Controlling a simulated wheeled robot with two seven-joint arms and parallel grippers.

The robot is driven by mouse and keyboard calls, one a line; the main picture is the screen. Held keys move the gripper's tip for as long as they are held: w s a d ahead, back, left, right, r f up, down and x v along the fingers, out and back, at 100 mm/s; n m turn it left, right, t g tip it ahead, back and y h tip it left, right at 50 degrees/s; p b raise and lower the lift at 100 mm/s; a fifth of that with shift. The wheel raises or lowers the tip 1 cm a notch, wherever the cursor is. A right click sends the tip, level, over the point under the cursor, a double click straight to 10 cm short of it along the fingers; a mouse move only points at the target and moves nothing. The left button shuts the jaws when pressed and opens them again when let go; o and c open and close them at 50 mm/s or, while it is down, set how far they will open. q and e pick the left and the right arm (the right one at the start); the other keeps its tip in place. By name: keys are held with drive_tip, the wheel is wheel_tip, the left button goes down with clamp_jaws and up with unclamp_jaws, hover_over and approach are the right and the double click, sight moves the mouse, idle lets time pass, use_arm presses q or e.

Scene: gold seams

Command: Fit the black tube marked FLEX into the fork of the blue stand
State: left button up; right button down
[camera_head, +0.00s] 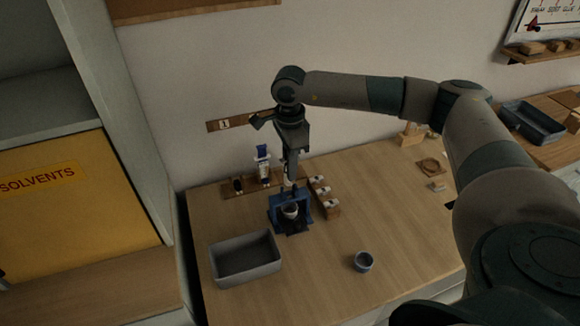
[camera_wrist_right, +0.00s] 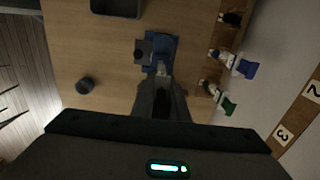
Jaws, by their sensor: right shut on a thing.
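The blue stand (camera_head: 275,221) is on the table, with a pale round cup-like part (camera_head: 290,211) at its middle. In the right wrist view the stand (camera_wrist_right: 160,47) is just beyond my fingertips. My right gripper (camera_head: 290,183) points down over the stand, shut on a small pale thing that the fingers mostly hide; I cannot tell which thing it is. A black-topped tube (camera_head: 238,185) stands in the wooden rack behind, and a dark one shows in the right wrist view (camera_wrist_right: 232,18). No FLEX mark is readable. My left gripper is not in view.
A blue-capped tube (camera_head: 263,153) is in the same rack, and a green-capped one (camera_wrist_right: 228,105) shows beside it. A grey bin (camera_head: 246,275) is front left, and a blue-grey cup (camera_head: 363,261) front right. A labelled wooden block row (camera_head: 332,212) stands close right of the stand.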

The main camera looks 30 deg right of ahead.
sight(290, 183)
drive_tip(key=shift+f+b, duration=0.35)
drive_tip(key=shift+b, duration=0.3)
idle(1.0)
drive_tip(key=shift+f+b, duration=1.45)
drive_tip(key=shift+b, duration=0.6)
idle(2.2)
idle(0.3)
drive_tip(key=c, duration=1.7)
unclamp_jaws()
drive_tip(key=shift+o, duration=0.2)
drive_tip(key=shift+r, duration=0.15)
